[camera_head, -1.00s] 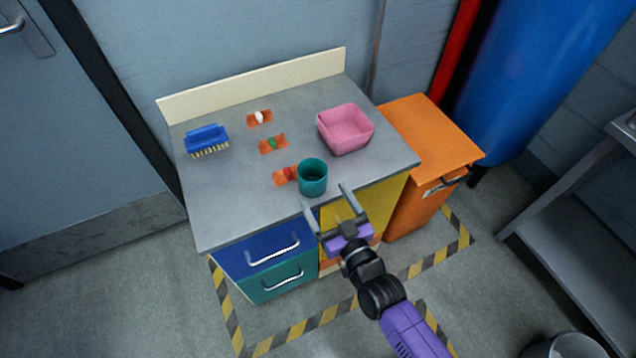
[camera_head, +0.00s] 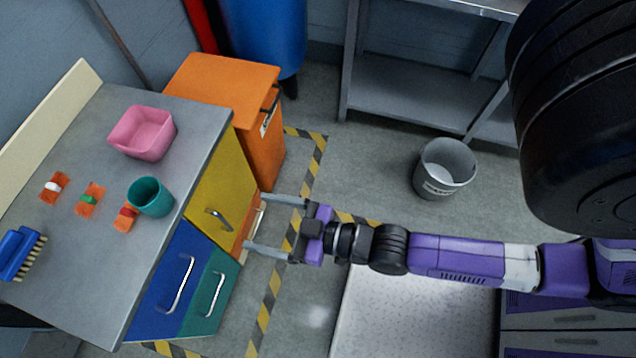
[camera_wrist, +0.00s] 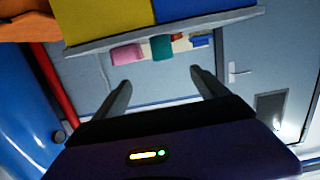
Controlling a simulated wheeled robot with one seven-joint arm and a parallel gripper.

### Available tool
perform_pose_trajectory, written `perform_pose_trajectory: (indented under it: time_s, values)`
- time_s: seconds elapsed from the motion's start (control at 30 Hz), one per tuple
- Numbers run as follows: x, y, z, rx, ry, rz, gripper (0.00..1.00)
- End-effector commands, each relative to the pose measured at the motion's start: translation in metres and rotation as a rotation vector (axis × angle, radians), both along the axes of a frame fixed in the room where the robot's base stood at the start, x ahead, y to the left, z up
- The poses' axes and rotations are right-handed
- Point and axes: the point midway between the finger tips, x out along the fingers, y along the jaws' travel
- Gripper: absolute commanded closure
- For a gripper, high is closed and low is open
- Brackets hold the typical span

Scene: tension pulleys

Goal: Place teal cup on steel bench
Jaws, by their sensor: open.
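The teal cup (camera_head: 151,197) stands upright on the grey counter top near its front edge, at the left in the head view. It also shows in the wrist view (camera_wrist: 162,47), past the counter's edge and upside down. My gripper (camera_head: 276,225) is open and empty, in front of the counter's drawers and to the right of the cup, apart from it. Its two fingers also show in the wrist view (camera_wrist: 158,84). A grey metal bench with a lower shelf (camera_head: 410,92) stands at the upper right; its top (camera_head: 482,5) is mostly cut off.
The pink bowl (camera_head: 143,131), small orange cards (camera_head: 89,199) and blue brush (camera_head: 20,252) share the counter (camera_head: 90,285). An orange cabinet (camera_head: 220,82) stands beside it. A bin (camera_head: 444,168) is on the floor near the bench. Open floor (camera_head: 350,165) lies between.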

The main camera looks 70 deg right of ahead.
Motion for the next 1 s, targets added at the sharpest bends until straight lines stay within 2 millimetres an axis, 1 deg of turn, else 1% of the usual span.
perform_pose_trajectory:
  time_s: [0.03,0.1,0.2,0.3,0.4,0.47,0.53,0.57,0.83,0.93,1.0]
  values:
    - [-0.022,0.0,0.01,0.001,0.021,-0.002,0.16]
    - [-0.048,0.001,0.025,0.002,0.044,-0.003,0.16]
    - [-0.079,0.003,0.05,0.006,0.075,-0.006,0.16]
    - [-0.101,0.006,0.073,0.011,0.102,-0.01,0.16]
    - [-0.115,0.008,0.091,0.017,0.122,-0.013,0.16]
    - [-0.12,0.008,0.099,0.018,0.129,-0.016,0.16]
    - [-0.124,0.008,0.105,0.019,0.134,-0.017,0.11]
    - [-0.125,0.009,0.107,0.02,0.136,-0.018,0.11]
    - [-0.126,0.009,0.108,0.021,0.137,-0.018,0.11]
    - [-0.119,0.008,0.112,0.021,0.118,-0.022,0.11]
    - [-0.107,0.008,0.118,0.023,0.082,-0.026,0.11]
